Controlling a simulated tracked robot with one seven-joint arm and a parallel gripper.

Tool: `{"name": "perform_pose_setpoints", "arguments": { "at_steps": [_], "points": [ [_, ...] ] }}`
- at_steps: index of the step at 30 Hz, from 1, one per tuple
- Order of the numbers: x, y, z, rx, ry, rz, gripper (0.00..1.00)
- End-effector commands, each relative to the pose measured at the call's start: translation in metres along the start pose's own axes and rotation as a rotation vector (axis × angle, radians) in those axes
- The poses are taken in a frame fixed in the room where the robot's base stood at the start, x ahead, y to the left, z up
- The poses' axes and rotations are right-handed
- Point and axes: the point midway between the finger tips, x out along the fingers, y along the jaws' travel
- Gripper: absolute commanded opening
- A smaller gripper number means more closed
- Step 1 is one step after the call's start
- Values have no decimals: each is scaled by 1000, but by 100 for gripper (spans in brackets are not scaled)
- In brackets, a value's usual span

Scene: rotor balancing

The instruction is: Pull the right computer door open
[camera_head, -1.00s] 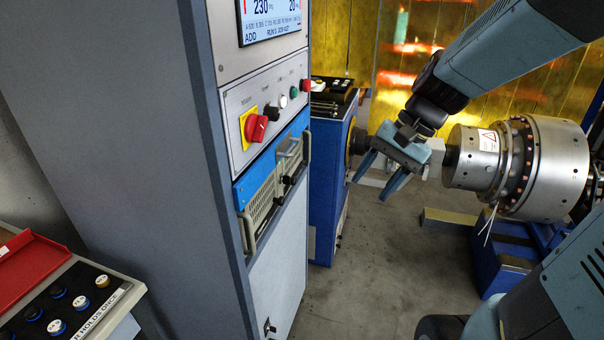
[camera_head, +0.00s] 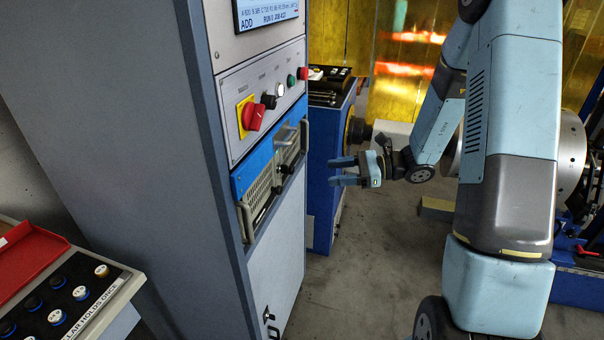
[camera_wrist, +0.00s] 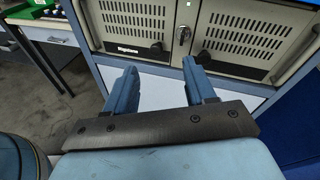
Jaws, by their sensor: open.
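The computer is a beige rack unit with two grille doors, set in the grey cabinet. In the wrist view its right door (camera_wrist: 248,38) stands closed at upper right, with a dark round knob low near its inner edge. The left door (camera_wrist: 135,25) is also closed, and a lock with a key (camera_wrist: 184,34) sits between them. In the head view the computer (camera_head: 262,200) is seen at a steep angle. My gripper (camera_head: 340,171) is open and empty, pointing at the cabinet, right of the computer and apart from it. Its two fingers (camera_wrist: 160,72) show below the doors in the wrist view.
The grey cabinet (camera_head: 110,120) fills the left, with a red rotary switch (camera_head: 253,116) above the computer. A blue machine (camera_head: 325,150) stands behind my gripper. A button panel (camera_head: 65,300) is at lower left. Open floor (camera_head: 360,270) lies between cabinet and arm.

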Motion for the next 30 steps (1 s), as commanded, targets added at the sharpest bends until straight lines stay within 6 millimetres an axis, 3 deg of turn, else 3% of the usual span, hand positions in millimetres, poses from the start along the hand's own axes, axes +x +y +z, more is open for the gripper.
{"name": "perform_pose_setpoints", "arguments": {
  "at_steps": [1, 6, 12, 20, 30],
  "points": [
    [-1, -6, -15, 46, -26, -41, 55],
    [-5, -24, -52, 159, -93, -168, 55],
    [-10, -34, -76, 226, -132, -251, 55],
    [4, -40, -78, 237, -140, -265, 55],
    [60, -56, -72, 236, -139, -263, 55]
  ]
}}
